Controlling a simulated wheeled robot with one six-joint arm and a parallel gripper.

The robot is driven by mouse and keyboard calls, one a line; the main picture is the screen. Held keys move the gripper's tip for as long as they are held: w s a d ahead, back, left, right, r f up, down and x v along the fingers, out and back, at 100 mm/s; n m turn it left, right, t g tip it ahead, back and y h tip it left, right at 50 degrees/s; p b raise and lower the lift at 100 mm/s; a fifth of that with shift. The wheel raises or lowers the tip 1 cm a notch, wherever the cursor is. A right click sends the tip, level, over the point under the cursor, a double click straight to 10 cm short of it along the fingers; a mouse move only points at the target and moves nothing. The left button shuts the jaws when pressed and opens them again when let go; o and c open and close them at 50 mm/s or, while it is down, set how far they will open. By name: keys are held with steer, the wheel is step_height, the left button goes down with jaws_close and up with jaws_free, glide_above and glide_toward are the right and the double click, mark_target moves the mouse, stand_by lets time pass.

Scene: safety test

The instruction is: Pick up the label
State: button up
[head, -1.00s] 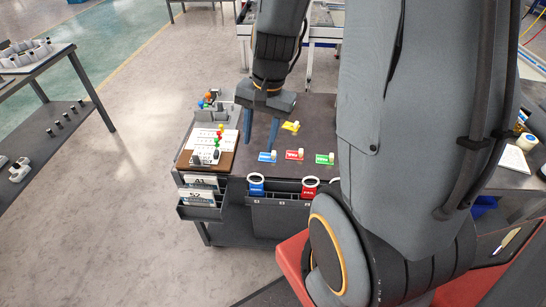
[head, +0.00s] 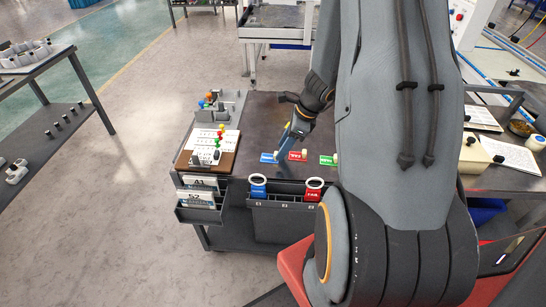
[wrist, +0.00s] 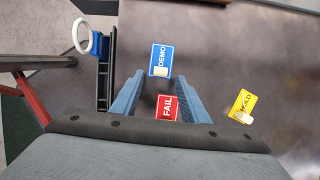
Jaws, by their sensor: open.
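A blue DEMO label (head: 269,157), a red FAIL label (head: 297,155) and a green label (head: 328,159) lie in a row on the dark cart top, each with a small pale knob. My gripper (head: 283,147) is open and low over the cart near the blue and red labels. In the wrist view my gripper (wrist: 160,76) shows the FAIL label (wrist: 167,108) between its fingers and the DEMO label (wrist: 161,57) at their tips. A yellow HOLD label (wrist: 243,104) lies right of the fingers; my arm hides it in the head view. The jaws look empty.
A bin rail (head: 283,203) on the cart's front edge holds a blue ring-topped tag (head: 258,186) and a red one (head: 314,188). Bare cart top lies behind the labels.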

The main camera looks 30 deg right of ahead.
steer(key=shift+x, duration=1.2)
jaws_close()
steer(key=shift+r, duration=0.1)
step_height(320, 180, up, 10)
steer(key=c, duration=0.9)
jaws_free()
